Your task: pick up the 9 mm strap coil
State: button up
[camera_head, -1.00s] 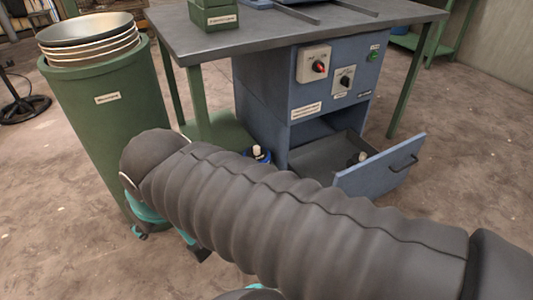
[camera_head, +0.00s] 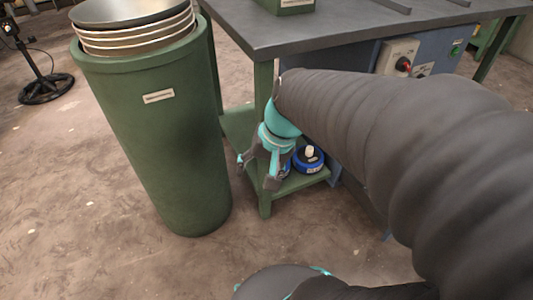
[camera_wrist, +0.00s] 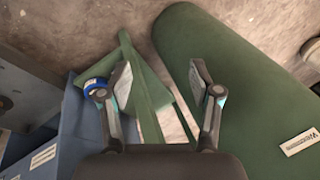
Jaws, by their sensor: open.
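A blue round coil-like thing (camera_head: 309,160) with a pale top piece and a small label sits on the green lower shelf (camera_head: 300,183) under the table. A second bit of blue shows just left of it, partly hidden by my gripper. I cannot read a size on either. Blue also shows in the wrist view (camera_wrist: 94,86), partly behind the left finger. My gripper (camera_head: 256,172) points down in front of the shelf, left of the coil. In the wrist view its fingers (camera_wrist: 160,75) are spread apart with nothing between them.
Bare floor (camera_head: 90,215) lies in front.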

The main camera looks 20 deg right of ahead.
jog(key=w+d+f+m+t+y+b, duration=0.1)
jog(key=w+d+f+m+y+b, duration=0.1)
jog(key=w+d+f+m, duration=0.45)
jog(key=w+d+f+m+t+y+b, duration=0.15)
jog(key=f+m, duration=0.25)
jog(key=f, duration=0.5)
jog(key=w+d+f+m+y+b, duration=0.1)
jog(key=w+d+f+m+y, duration=0.3)
jog(key=f, duration=0.4)
jog(key=w+d+f+m+t+h+b, duration=0.1)
jog(key=w+d+f+m+t+h, duration=0.5)
jog(key=w+d+m, duration=0.45)
jog(key=shift+m+t+y, duration=0.45)
jog(key=shift+m+y, duration=0.2)
jog(key=shift+m, duration=0.05)
jog(key=x, duration=0.6)
jog(key=shift+w+d+f+b, duration=0.2)
jog(key=shift+d+f+b, duration=0.15)
jog(key=shift+b, duration=0.05)
jog(key=shift+d+f+b+x, duration=0.1)
jog(key=shift+f+b+x, duration=0.1)
jog(key=shift+x, duration=0.7)
jog(key=shift+d+f+b+x, duration=0.1)
jog(key=shift+f+x, duration=0.05)
jog(key=shift+x, duration=0.75)
jog(key=shift+d+f+b+x, duration=0.1)
jog(key=shift+d+f+x, duration=0.1)
jog(key=shift+x, duration=0.7)
jog(key=shift+s+a+r, duration=0.1)
grip_shut()
